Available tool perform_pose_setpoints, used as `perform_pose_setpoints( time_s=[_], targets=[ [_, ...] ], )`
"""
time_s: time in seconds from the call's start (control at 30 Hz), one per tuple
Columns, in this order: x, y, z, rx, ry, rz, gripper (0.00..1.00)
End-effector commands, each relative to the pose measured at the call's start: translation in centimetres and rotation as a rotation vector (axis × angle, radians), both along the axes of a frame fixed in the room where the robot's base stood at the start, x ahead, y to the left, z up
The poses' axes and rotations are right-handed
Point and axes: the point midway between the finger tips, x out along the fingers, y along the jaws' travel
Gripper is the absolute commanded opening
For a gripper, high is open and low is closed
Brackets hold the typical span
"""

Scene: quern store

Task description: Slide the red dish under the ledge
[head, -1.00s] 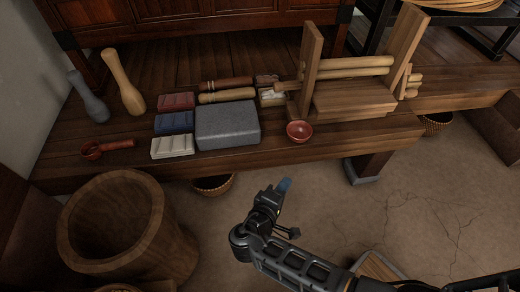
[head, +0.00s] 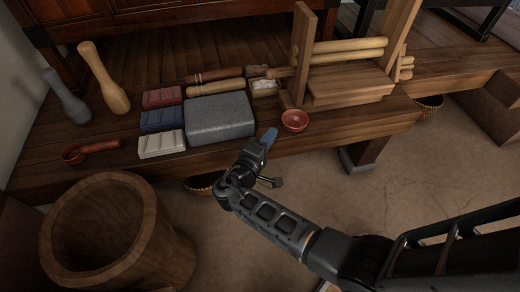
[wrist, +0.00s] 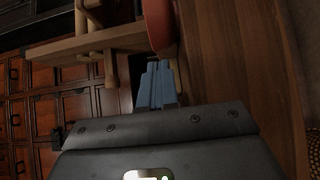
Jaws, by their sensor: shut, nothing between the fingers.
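The small red dish (head: 295,121) stands upright on the wooden bench, near its front edge. It also shows in part at the top of the wrist view (wrist: 158,24), just beyond my fingertips. Behind it is a wooden frame with two uprights, round bars and a low flat board (head: 350,86), which looks like the ledge. The dish is in front of the frame's left end, outside it. My gripper (head: 268,137) is shut and empty at the bench's front edge, left of the dish and a little apart from it. Its blue fingers (wrist: 157,85) are together in the wrist view.
A grey stone block (head: 220,118) lies left of the dish. A small box with white contents (head: 264,88) sits close behind it. A large wooden tub (head: 110,225) is on the floor.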

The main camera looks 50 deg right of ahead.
Motion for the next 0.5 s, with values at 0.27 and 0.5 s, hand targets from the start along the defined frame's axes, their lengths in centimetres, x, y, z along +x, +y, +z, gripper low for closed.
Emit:
perform_pose_setpoints(
  time_s=[0.27, 0.5],
  targets=[
    [-2.0, -2.6, -0.1, 0.000, 0.002, 0.001, 0.00],
    [-2.1, -2.9, 0.0, 0.000, 0.001, 0.002, 0.00]
  ],
)
